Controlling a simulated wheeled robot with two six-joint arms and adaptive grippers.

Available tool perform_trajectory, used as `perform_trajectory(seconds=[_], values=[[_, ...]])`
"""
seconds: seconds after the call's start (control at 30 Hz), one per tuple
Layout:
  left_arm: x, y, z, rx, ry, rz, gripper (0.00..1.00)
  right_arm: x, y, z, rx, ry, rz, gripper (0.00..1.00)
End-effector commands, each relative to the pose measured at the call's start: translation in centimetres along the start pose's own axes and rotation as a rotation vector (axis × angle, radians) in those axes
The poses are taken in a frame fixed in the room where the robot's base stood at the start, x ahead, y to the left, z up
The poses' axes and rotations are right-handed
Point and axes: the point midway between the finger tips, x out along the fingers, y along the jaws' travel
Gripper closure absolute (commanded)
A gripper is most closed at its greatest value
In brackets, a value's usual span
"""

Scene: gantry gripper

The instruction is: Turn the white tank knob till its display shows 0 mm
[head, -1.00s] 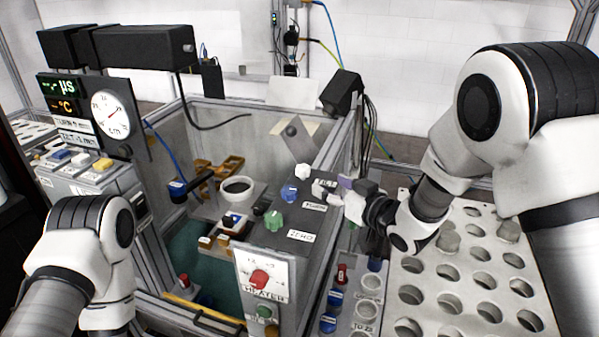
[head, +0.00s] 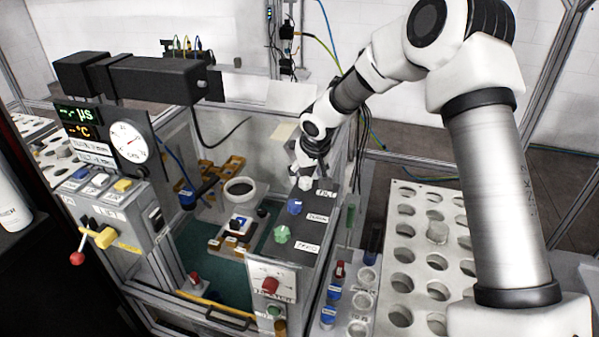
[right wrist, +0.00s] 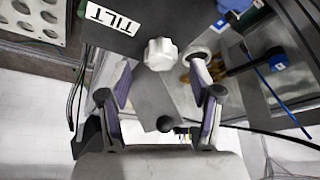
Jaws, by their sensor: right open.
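The white knob (right wrist: 160,54) sits on the dark tank panel beside the TILT label (right wrist: 107,17) in the right wrist view. In the head view the white knob (head: 305,184) is partly covered by my right gripper (head: 304,176). In the right wrist view my right gripper (right wrist: 162,76) is open, one finger on each side of the knob's near side; I cannot tell whether either finger touches it. Small display strips (head: 95,158) in mm hang under the °C readout; their numbers are too small to read. My left gripper is out of view.
A blue knob (head: 295,206) and a green knob (head: 282,234) stand on the same panel. A red knob (head: 270,285) is on the front face. A dial gauge (head: 128,142) stands left. A holed rack (head: 396,285) lies right of the tank.

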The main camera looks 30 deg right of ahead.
Motion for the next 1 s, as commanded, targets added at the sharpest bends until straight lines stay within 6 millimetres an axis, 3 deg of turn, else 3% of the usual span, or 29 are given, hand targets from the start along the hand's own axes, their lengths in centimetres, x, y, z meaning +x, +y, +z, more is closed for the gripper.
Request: perform_trajectory(seconds=[0.17, 0.4, 0.57, 0.6, 0.8, 1.0], values=[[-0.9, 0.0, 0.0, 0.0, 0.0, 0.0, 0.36, 2.0, 0.0, -0.1, 0.0, 0.0, 0.001, 0.36], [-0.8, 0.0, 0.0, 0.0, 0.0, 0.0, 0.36, 2.3, -0.1, -0.1, 0.0, 0.002, 0.0, 0.36], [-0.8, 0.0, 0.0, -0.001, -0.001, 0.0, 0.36, 2.3, -0.1, 0.0, -0.001, 0.001, 0.0, 0.93], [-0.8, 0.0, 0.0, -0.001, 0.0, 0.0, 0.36, 2.3, -0.1, 0.0, -0.001, 0.001, 0.0, 0.95], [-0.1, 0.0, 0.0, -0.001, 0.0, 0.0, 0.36, 2.6, -0.1, 0.1, 0.009, 0.001, 0.005, 0.95], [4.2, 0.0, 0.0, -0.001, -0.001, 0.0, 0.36, 3.4, -0.2, 0.3, 0.108, 0.005, 0.046, 0.95]])
